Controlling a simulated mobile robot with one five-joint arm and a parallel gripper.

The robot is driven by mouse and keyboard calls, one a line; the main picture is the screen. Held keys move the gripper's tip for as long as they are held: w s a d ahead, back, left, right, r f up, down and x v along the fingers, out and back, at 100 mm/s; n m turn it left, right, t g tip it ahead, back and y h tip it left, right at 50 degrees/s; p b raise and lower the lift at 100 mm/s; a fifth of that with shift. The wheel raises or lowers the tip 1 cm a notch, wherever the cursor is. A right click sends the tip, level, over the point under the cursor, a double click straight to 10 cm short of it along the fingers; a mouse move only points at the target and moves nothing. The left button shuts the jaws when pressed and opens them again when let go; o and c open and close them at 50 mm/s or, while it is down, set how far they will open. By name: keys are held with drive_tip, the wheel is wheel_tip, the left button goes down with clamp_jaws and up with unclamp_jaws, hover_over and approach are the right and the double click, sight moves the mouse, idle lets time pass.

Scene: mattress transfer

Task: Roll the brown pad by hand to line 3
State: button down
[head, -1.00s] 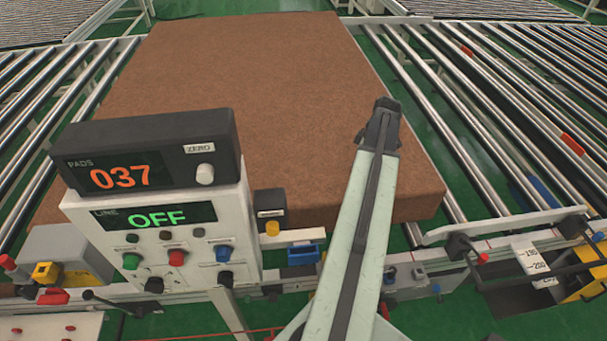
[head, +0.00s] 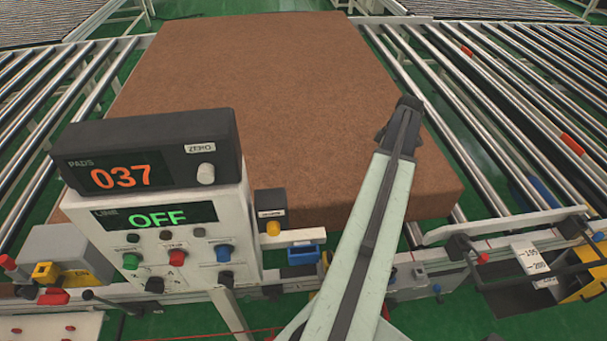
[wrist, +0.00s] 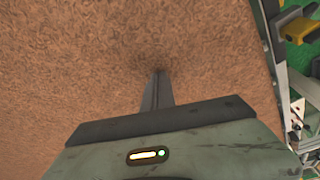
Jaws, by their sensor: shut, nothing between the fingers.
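The brown pad (head: 255,85) is a large flat slab lying on the roller conveyor in the head view. Its near right corner reaches past my arm, and the control box hides part of its near left. My gripper (head: 409,103) is over the pad's right side, shut and empty. In the wrist view the pad (wrist: 80,60) fills most of the picture, and my shut fingertips (wrist: 158,75) point at its surface and seem to touch it, with a dark shadow at the tip.
A control box (head: 160,225) reading "037" and "OFF" stands in front of the pad. Bare rollers (head: 485,110) lie to the right. A rail (head: 500,224) with black knobs and a numbered scale (head: 533,262) runs along the near right edge.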

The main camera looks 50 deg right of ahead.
sight(426, 161)
drive_tip(key=shift+s+d, duration=1.2)
drive_tip(key=shift+d, duration=0.2)
drive_tip(key=shift+s+d, duration=1.2)
drive_tip(key=shift+d, duration=0.2)
drive_tip(key=shift+s+d+r, duration=0.1)
drive_tip(key=shift+s+d, duration=0.9)
drive_tip(key=shift+d, duration=0.25)
drive_tip(key=shift+s+d+r, duration=0.1)
drive_tip(key=shift+s+d, duration=0.85)
drive_tip(key=shift+d, duration=0.3)
drive_tip(key=shift+s+d, duration=0.1)
drive_tip(key=shift+s+d+f, duration=0.15)
drive_tip(key=shift+s+d, duration=0.9)
drive_tip(key=shift+d, duration=0.15)
drive_tip(key=shift+s+d+f, duration=0.1)
drive_tip(key=shift+s+d, duration=0.95)
drive_tip(key=shift+d, duration=0.15)
drive_tip(key=s+d, duration=0.8)
drive_tip(key=d, duration=0.1)
drive_tip(key=shift+d, duration=0.4)
drive_tip(key=shift+d+r, duration=0.1)
